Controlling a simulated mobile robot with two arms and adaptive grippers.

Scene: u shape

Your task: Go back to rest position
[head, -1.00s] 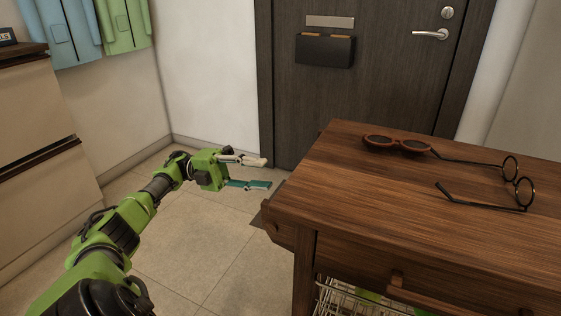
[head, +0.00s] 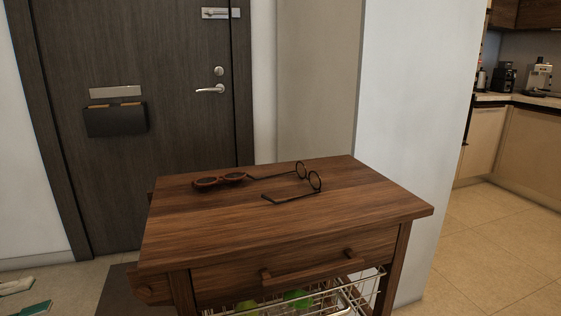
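The rest of my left arm is out of the picture. My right gripper is not in the picture.
A wire basket (head: 375,285) with green items hangs below. A dark door (head: 170,60) stands behind. Open floor (head: 490,240) and a kitchen counter (head: 530,102) are at right.

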